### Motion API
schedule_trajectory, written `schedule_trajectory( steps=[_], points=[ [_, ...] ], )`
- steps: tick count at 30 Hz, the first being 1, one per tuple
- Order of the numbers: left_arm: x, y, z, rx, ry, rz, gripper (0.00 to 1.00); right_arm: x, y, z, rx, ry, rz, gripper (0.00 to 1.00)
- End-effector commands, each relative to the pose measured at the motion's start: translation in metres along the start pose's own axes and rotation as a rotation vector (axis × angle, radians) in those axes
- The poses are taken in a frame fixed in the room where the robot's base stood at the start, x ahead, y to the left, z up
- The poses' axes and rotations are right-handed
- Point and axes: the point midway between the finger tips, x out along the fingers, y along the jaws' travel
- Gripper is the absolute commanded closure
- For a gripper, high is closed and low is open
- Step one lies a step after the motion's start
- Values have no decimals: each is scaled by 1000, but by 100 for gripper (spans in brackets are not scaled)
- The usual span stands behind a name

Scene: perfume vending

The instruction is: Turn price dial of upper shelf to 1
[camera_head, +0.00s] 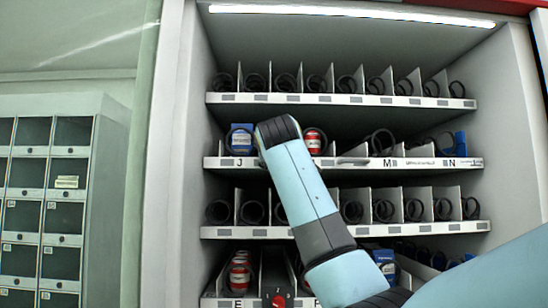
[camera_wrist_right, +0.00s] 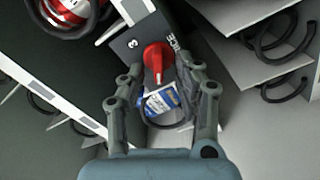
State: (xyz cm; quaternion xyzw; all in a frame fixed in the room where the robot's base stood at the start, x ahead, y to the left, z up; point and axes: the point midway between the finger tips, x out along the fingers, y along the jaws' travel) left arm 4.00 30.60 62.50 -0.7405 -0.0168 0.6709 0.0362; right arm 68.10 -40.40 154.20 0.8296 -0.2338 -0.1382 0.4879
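A red price dial (camera_wrist_right: 157,60) sits on a dark plate (camera_wrist_right: 128,42) that bears "3" and part of the word "PRICE" in the right wrist view. Its narrow end points down in that view. My right gripper (camera_wrist_right: 163,70) is open, one finger on each side of the dial. I cannot tell whether a finger touches it. In the head view my right arm reaches up to the shelf with labels J, M and N (camera_head: 465,162); its forearm hides this dial and the gripper. My left gripper is not in view.
A blue box (camera_head: 240,140) and a red can (camera_head: 315,141) stand either side of my arm's end. Another red dial (camera_head: 279,300) is on the lowest shelf. Metal coils and dividers fill the shelves. The cabinet's left wall (camera_head: 170,160) stands close by.

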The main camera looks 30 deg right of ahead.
Motion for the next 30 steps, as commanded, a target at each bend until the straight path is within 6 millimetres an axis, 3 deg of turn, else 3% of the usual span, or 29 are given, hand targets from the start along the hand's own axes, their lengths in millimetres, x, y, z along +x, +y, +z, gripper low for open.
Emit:
schedule_trajectory(
  steps=[8,11,21,30],
  points=[
    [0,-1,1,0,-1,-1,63,-5,0,-1,1,2,1,67],
    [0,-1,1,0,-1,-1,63,-18,-1,-1,3,3,0,67],
    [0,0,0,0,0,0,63,-92,-1,0,4,2,-1,67],
    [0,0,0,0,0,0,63,-120,-1,0,1,0,-1,67]
  ],
)
